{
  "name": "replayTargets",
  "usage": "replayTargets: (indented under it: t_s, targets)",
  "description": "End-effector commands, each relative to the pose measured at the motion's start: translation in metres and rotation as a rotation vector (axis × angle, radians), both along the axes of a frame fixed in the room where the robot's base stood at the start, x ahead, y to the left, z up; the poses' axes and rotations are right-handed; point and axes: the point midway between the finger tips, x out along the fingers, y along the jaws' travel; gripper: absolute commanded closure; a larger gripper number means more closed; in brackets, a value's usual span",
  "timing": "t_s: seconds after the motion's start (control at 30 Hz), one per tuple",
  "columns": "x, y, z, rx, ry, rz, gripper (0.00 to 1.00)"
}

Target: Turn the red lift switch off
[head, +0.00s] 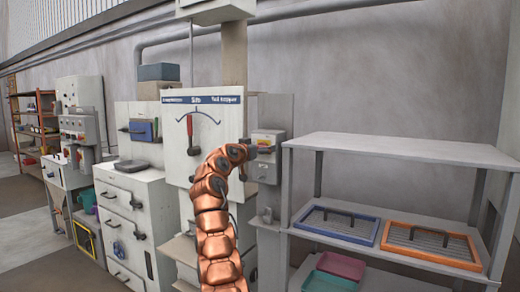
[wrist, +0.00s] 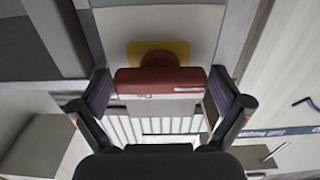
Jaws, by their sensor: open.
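In the wrist view the red switch (wrist: 160,80) is a wide red bar with a round red hub on a yellow plate (wrist: 177,48). The bar lies crosswise between the two fingers of my gripper (wrist: 160,88), which are open, one near each end of it. I cannot tell whether the fingers touch it. In the head view my gripper (head: 256,149) is at the front of a small grey switch box (head: 268,172), at the end of my copper arm. The switch itself is mostly hidden there.
Left of the box stands a white panel (head: 175,122) with a dial and a red lever (head: 191,136). To the right is a grey shelf (head: 400,146) with a blue tray (head: 338,237) and an orange tray (head: 430,257). A white drawer cabinet (head: 125,220) stands at left.

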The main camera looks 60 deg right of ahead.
Motion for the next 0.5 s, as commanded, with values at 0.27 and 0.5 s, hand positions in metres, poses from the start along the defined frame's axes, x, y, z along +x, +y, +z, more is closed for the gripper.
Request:
replayTargets:
  t_s: [0.27, 0.5]
  targets:
    - [0.0, 0.007, 0.001, -0.001, -0.003, 0.0, 0.0]
    - [0.0, 0.023, 0.001, -0.004, -0.004, 0.002, 0.0]
